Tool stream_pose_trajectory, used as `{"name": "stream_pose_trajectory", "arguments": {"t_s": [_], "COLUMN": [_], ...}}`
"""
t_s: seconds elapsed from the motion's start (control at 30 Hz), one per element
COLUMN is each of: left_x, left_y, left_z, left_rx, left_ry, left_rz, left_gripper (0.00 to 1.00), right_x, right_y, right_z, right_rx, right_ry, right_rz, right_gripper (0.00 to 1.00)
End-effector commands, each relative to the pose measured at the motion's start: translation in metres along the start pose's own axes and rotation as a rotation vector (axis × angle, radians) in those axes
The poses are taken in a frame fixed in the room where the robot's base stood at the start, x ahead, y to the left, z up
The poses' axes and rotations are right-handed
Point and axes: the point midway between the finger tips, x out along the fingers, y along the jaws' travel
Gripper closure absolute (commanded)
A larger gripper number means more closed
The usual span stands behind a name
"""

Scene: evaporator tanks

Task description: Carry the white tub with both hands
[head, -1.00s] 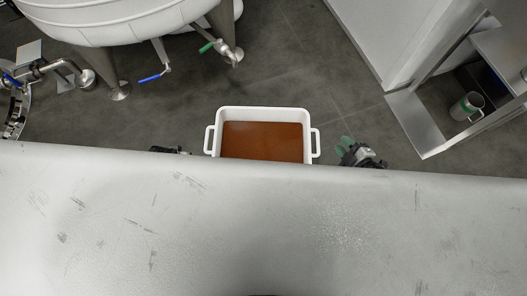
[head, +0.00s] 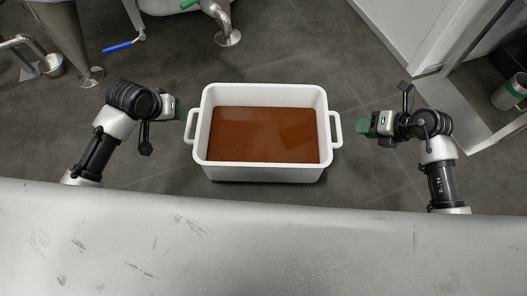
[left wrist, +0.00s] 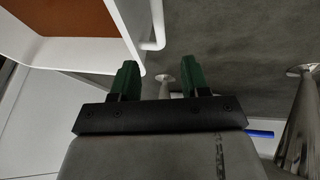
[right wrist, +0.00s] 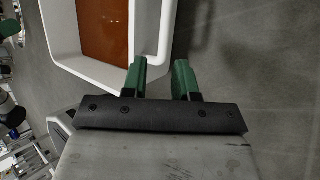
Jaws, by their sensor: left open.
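The white tub (head: 265,172) is in the middle of the head view, level, with a flat brown content (head: 264,134) inside. It has a left handle (head: 190,127) and a right handle (head: 337,128). My left gripper (head: 179,108) is open beside the left handle, apart from it. In the left wrist view the handle (left wrist: 157,25) lies beyond the open fingers (left wrist: 158,80). My right gripper (head: 367,124) is open and empty, a little right of the right handle. The right wrist view shows that handle (right wrist: 166,30) just ahead of the fingers (right wrist: 160,77).
Steel tank legs and pipework with a blue-handled valve (head: 118,47) stand at the back left. A white cabinet or wall (head: 400,30) with a low metal edge is at the back right, with a metal mug (head: 510,92) beyond. Dark floor (head: 300,45) behind the tub is clear.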

Motion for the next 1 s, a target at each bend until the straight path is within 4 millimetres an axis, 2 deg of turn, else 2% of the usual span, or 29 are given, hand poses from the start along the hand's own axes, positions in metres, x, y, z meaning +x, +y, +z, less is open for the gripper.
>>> {"name": "stream_pose_trajectory", "arguments": {"t_s": [0.37, 0.53, 0.67, 1.0], "left_x": [-0.001, 0.007, 0.024, 0.085], "left_y": [0.001, 0.001, 0.002, 0.002], "left_z": [0.001, 0.001, 0.001, 0.001], "left_rx": [0.005, 0.003, 0.002, 0.003], "left_ry": [-0.001, -0.002, -0.004, -0.002], "left_rz": [0.003, 0.002, 0.004, 0.002], "left_gripper": [0.54, 0.54, 0.54, 0.54], "right_x": [0.0, 0.007, 0.025, 0.086], "right_y": [-0.004, -0.004, -0.004, -0.005], "right_z": [0.0, 0.0, 0.0, 0.0], "right_rx": [-0.019, -0.017, -0.014, -0.016], "right_ry": [0.002, 0.002, 0.003, 0.004], "right_rz": [-0.029, -0.026, -0.024, -0.024], "right_gripper": [0.72, 0.72, 0.72, 0.72]}}
